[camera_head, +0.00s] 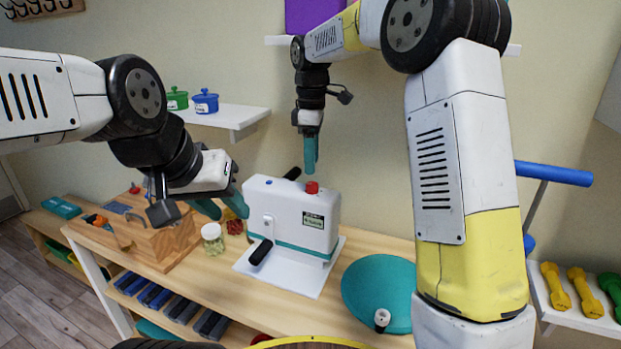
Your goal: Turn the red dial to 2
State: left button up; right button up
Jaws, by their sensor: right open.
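The red dial (312,187) sits on top of a white box-shaped machine (290,215) with a teal stripe and black handles, standing on the wooden bench. The numbers on the dial are too small to read. My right gripper (311,171) points straight down just above the red dial, its teal fingers seen nearly edge-on; it looks apart from the dial and holds nothing I can see. My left gripper (231,212) is left of the machine, with its two teal fingers spread apart and empty, near its left side.
A teal disc (380,285) lies to the right. A wall shelf (225,115) holds green and blue pots. Yellow dumbbells (558,286) lie on a rack at far right.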

aim_at(312, 183)
notch_tip(312, 183, down, 6)
jog(key=shift+f, duration=0.25)
grip_shut()
jog(key=shift+m, duration=0.4)
jog(key=m, duration=1.1)
jog(key=shift+r, duration=0.1)
dwell(0.5)
